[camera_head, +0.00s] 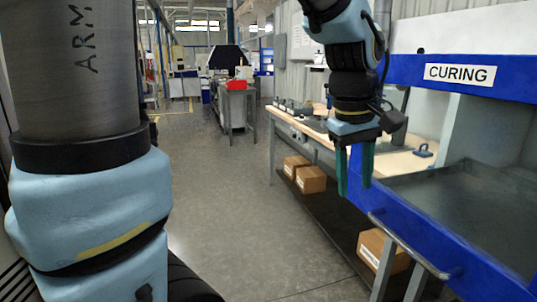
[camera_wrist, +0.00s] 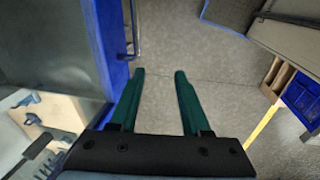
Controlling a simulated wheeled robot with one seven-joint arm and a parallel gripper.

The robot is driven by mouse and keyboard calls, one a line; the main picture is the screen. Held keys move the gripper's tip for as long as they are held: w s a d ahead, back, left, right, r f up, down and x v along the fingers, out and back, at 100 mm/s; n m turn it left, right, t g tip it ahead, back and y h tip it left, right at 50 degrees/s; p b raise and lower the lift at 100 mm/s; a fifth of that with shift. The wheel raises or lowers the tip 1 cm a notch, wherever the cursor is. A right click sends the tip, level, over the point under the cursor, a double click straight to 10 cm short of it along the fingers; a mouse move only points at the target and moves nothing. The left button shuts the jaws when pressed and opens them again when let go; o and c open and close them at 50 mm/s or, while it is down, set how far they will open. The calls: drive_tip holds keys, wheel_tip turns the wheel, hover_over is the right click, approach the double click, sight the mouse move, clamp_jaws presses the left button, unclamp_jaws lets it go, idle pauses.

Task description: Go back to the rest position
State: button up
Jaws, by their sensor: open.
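My gripper (camera_head: 355,180) hangs from my arm in the right half of the head view, its two green fingers pointing down. In the wrist view the fingers (camera_wrist: 158,88) stand apart with only grey floor between and beyond them. The gripper is open and empty. It is in front of the workbench and left of the blue machine marked CURING (camera_head: 460,72). No filter cartridge can be made out in either view.
The CURING machine has a blue front edge and a metal handle (camera_head: 405,240). A wooden-topped workbench (camera_head: 400,161) with tools stands behind my gripper. Cardboard boxes (camera_head: 311,180) lie below it. A cart with a red bin (camera_head: 237,86) stands farther back. The floor (camera_head: 225,220) at centre is clear.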

drive_tip(key=w+a+f+m, duration=0.1)
drive_tip(key=a+f, duration=0.2)
drive_tip(key=a, duration=0.5)
drive_tip(key=w+a+f+m+y+p, duration=0.1)
drive_tip(key=a+f, duration=0.3)
drive_tip(key=a, duration=0.4)
drive_tip(key=w+a+f+m, duration=0.1)
drive_tip(key=w+a+f, duration=0.2)
drive_tip(key=a, duration=0.5)
drive_tip(key=shift+w+a+f+t+y, duration=0.25)
drive_tip(key=shift+a+f+t+y, duration=0.1)
drive_tip(key=shift+f, duration=0.15)
drive_tip(key=shift+o, duration=0.2)
drive_tip(key=shift+w+d, duration=0.1)
